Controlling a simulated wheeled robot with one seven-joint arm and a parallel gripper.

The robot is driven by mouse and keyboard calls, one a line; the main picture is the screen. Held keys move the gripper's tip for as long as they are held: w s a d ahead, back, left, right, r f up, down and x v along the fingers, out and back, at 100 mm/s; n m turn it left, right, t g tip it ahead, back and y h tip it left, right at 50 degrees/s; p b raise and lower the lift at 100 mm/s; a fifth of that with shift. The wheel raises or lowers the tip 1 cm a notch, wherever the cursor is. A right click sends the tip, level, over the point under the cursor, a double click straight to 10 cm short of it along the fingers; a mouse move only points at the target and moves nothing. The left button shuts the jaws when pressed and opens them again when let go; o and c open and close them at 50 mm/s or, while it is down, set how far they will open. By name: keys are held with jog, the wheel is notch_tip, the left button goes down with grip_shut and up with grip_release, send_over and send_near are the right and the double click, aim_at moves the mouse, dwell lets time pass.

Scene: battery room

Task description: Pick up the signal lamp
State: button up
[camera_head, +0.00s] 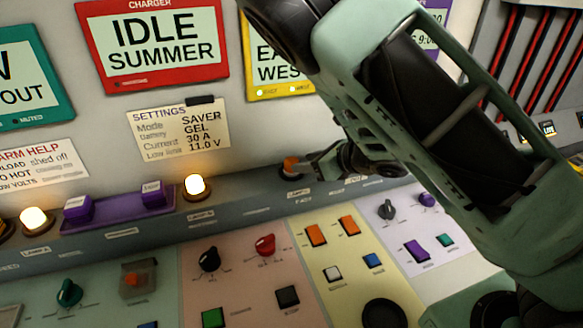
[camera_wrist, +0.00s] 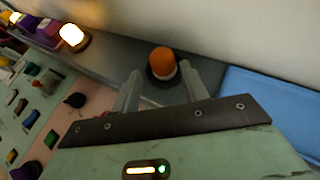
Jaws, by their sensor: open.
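An unlit orange signal lamp (camera_wrist: 162,62) with a dark round base stands upright on the grey ledge in the wrist view. It also shows in the head view (camera_head: 291,166), partly hidden by my gripper. My gripper (camera_wrist: 159,80) is open, with one finger on each side of the lamp's near side and the lamp between and just beyond the tips. In the head view my gripper (camera_head: 312,168) comes to the lamp from the right. I cannot tell whether a finger touches it. Lit lamps (camera_head: 195,187) and (camera_head: 35,220) stand farther left on the same ledge.
A sloped panel (camera_head: 240,285) with knobs and buttons lies below the ledge. A purple tray (camera_head: 115,210) with purple blocks sits between the lit lamps. The wall with signs (camera_head: 180,129) rises behind. A blue surface (camera_wrist: 270,105) lies right of the lamp in the wrist view.

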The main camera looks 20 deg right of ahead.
aim_at(296, 161)
jog(key=shift+p+x, duration=1.2)
jog(key=shift+x, duration=1.85)
jog(key=shift+w+d+r, duration=0.1)
jog(key=c, duration=0.7)
